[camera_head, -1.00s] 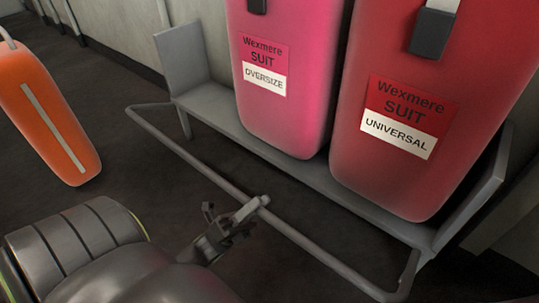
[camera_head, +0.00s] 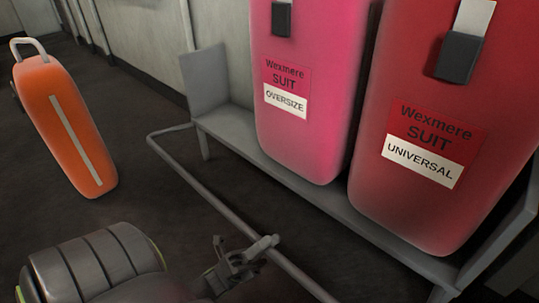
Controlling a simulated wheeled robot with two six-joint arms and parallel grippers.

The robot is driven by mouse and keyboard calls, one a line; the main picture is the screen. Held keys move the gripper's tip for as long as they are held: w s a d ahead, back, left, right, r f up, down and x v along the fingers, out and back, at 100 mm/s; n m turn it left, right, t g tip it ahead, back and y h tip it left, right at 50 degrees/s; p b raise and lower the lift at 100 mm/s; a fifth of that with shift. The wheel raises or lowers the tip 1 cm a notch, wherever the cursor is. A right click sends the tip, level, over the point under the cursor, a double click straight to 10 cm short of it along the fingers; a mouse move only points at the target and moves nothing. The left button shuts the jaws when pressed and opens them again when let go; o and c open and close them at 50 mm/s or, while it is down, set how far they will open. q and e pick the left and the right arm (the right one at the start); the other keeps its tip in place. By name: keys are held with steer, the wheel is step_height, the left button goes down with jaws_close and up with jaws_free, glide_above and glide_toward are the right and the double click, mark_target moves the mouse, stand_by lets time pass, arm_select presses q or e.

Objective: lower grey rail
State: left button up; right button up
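The grey rail (camera_head: 212,202) is a thin round bar in front of the grey bench, joined to it at the left end by a bent arm. It runs from the left end down toward the bottom right, where the frame cuts it off. It sits lower than or about level with the bench seat. My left gripper (camera_head: 262,246) is at the rail, near the bottom middle of the view. Its fingers lie at the bar and appear to be around it; the exact contact is small and hard to make out. My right gripper is not in view.
A pink suit case (camera_head: 301,90) labelled OVERSIZE and a red suit case (camera_head: 425,120) labelled UNIVERSAL stand on the grey bench (camera_head: 262,165). An orange case (camera_head: 65,125) with a handle stands on the left. Dark floor between it and the rail is clear.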

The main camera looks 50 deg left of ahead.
arm_select(q)
steer(key=o, duration=0.4)
steer(key=shift+s+a, duration=0.1)
steer(key=shift+s, duration=0.1)
steer(key=shift+w+r, duration=0.1)
steer(key=p+v, duration=0.1)
steer(key=v, duration=1.1)
